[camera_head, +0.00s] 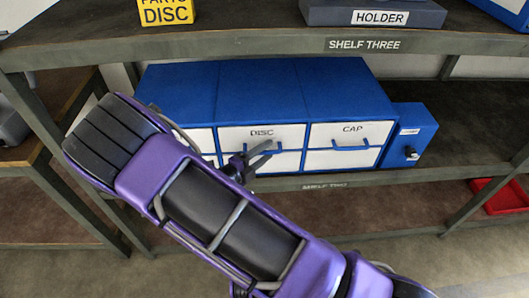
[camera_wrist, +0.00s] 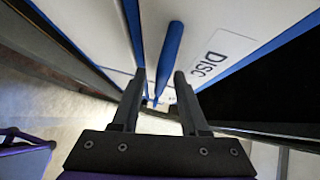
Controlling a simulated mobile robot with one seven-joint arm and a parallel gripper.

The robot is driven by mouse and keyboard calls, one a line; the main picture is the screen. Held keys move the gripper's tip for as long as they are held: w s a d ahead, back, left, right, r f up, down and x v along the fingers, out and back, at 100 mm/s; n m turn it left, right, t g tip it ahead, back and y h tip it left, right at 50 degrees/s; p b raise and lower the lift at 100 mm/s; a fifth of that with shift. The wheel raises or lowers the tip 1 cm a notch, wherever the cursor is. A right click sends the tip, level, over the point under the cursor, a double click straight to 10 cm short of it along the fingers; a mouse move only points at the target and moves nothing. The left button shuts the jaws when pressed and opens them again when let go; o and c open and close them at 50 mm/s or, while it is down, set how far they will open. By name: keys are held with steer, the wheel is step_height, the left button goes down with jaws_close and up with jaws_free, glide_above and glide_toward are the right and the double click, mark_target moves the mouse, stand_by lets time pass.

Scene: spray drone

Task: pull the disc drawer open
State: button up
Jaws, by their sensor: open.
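The disc drawer (camera_head: 285,133) has a white front labelled DISC and sits in a blue cabinet on shelf two. It looks flush with the cabinet front. Its blue bar handle (camera_wrist: 171,45) shows in the wrist view, and part of the handle is hidden by my gripper in the head view. My gripper (camera_head: 268,151) is in front of the drawer, fingers apart. In the wrist view my gripper (camera_wrist: 160,77) is open, with the lower part of the handle appearing between the two fingertips. I cannot tell whether a finger touches it.
The cap drawer (camera_head: 337,134) is right of the disc drawer. A small blue box (camera_head: 413,133) stands at the cabinet's right. Shelf three (camera_head: 260,47) overhangs the cabinet, with a holder box (camera_head: 330,14) on it. A red tray (camera_head: 497,197) lies low at the right.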

jaws_close()
stand_by(1.4)
